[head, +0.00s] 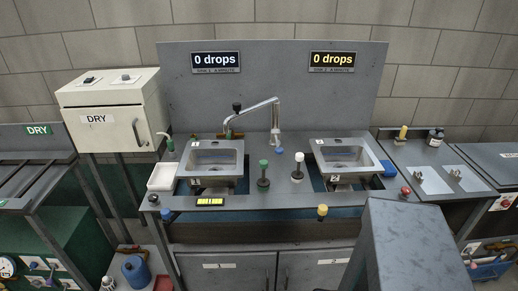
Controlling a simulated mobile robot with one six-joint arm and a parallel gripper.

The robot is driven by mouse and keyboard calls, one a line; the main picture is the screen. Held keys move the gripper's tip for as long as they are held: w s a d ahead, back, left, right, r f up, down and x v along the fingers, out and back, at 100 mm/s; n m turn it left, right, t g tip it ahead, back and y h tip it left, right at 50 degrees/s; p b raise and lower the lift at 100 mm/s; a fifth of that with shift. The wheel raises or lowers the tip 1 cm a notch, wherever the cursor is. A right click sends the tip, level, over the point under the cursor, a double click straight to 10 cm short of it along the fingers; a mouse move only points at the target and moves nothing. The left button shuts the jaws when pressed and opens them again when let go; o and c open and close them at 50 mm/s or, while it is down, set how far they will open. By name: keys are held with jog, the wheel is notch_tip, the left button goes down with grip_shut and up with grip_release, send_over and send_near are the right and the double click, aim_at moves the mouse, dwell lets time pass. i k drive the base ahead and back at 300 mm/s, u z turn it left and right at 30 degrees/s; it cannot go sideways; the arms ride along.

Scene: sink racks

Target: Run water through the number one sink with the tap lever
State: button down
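The left steel sink (213,158) is set in the grey counter, above the cabinet door marked 1 (219,266). The right steel sink (345,154) is a matching basin on the other side. The chrome tap (262,106) stands between them, its long pipe slanting down left to the back of the left sink. A black knob (237,106) sits at the pipe's left end; I cannot tell whether it is the lever. No running water shows. Both signs, left (216,62) and right (332,62), read "0 drops". My gripper is not in view.
A green-topped post (263,174) and a white-topped post (297,167) stand between the sinks. A white tray (162,177) lies left of the left sink. A cream DRY cabinet (112,110) stands at left. A large grey block (411,245) covers the lower right.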

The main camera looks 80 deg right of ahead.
aim_at(280, 151)
jog(key=u, duration=0.1)
jog(key=k, duration=1.65)
jog(key=z, duration=0.4)
jog(key=i, duration=0.8)
jog(key=u, duration=0.05)
